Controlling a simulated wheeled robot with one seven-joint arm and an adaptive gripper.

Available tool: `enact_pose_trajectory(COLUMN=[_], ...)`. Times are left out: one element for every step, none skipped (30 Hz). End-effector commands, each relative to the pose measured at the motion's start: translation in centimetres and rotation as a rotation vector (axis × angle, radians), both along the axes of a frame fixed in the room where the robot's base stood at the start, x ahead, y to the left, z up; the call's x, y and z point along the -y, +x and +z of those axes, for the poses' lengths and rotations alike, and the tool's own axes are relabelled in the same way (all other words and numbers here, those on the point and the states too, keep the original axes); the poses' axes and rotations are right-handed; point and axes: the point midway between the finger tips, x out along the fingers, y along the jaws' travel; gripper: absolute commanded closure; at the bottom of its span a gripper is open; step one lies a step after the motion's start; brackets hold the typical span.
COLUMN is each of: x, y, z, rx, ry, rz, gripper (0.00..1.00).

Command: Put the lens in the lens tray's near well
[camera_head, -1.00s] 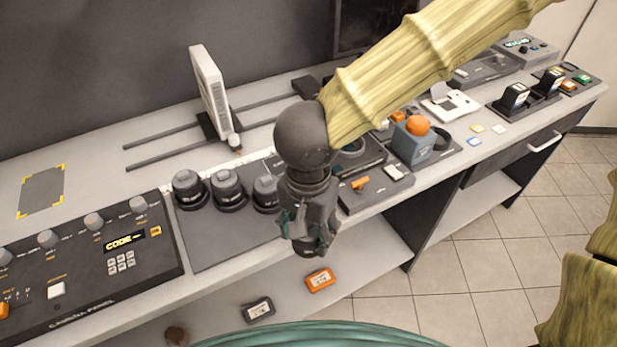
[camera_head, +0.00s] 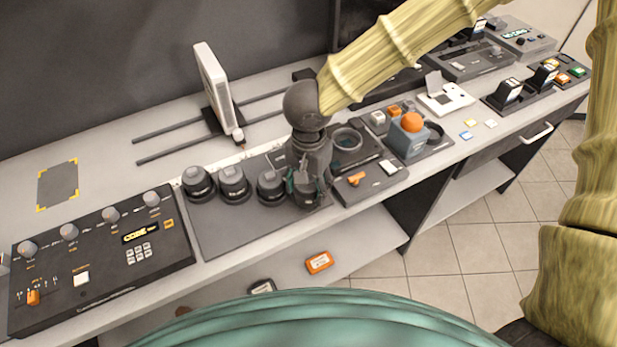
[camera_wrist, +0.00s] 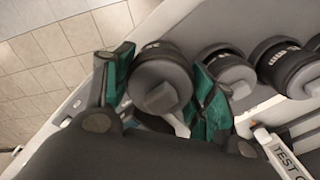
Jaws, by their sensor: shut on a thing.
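My gripper (camera_head: 306,188) is over the right end of a dark flat board (camera_head: 225,235) near the bench's front edge. In the wrist view its green-padded fingers (camera_wrist: 162,88) are shut on a dark lens with a grey top (camera_wrist: 158,75). The fingers hide most of this lens in the head view; I cannot tell whether its base touches the board. Several similar lenses stand upright in a row to its left, the nearest one (camera_head: 271,187) close beside my gripper. A dark unit with a round ringed opening (camera_head: 347,138) lies behind and right of my gripper. I cannot tell which piece is the lens tray.
A control panel (camera_head: 100,262) fills the left of the bench. A panel with an orange lever (camera_head: 356,180) and a box with an orange dome (camera_head: 410,140) are to the right. A white upright screen (camera_head: 213,85) stands behind. A lower shelf holds an orange case (camera_head: 319,262).

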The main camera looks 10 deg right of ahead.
Motion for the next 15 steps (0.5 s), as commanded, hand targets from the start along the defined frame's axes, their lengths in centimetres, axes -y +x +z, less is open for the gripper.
enact_pose_trajectory(x=[0.1, 0.2, 0.2, 0.3, 0.3, 0.3, 0.4, 0.4, 0.4, 0.4, 0.4, 0.4, 0.5, 0.5, 0.5], y=[0.8, 1.2, 1.7, 2.0, 2.2, 2.4, 2.6, 2.7, 2.8, 2.9, 3.1, 3.3, 3.6, 3.8, 3.6], z=[0.1, 0.0, 0.0, 0.0, -0.1, -0.1, -0.2, -0.2, -0.2, -0.2, -0.2, -0.2, -0.2, -0.3, -1.0], rx=[0.0, -0.001, -0.001, -0.001, 0.0, -0.001, -0.001, -0.001, -0.001, 0.0, 0.0, 0.0, 0.0, -0.001, -0.003], ry=[0.0, 0.0, 0.0, 0.0, 0.0, 0.0, 0.0, 0.0, -0.001, 0.0, 0.0, 0.0, 0.0, -0.001, -0.002], rz=[-0.002, -0.003, -0.002, -0.002, -0.001, -0.001, -0.001, -0.001, -0.001, -0.001, -0.001, -0.001, -0.001, -0.001, 0.002], gripper=[0.86, 0.86, 0.86, 0.86, 0.86, 0.86, 0.86, 0.86, 0.86, 0.86, 0.86, 0.86, 0.86, 0.86, 0.86])
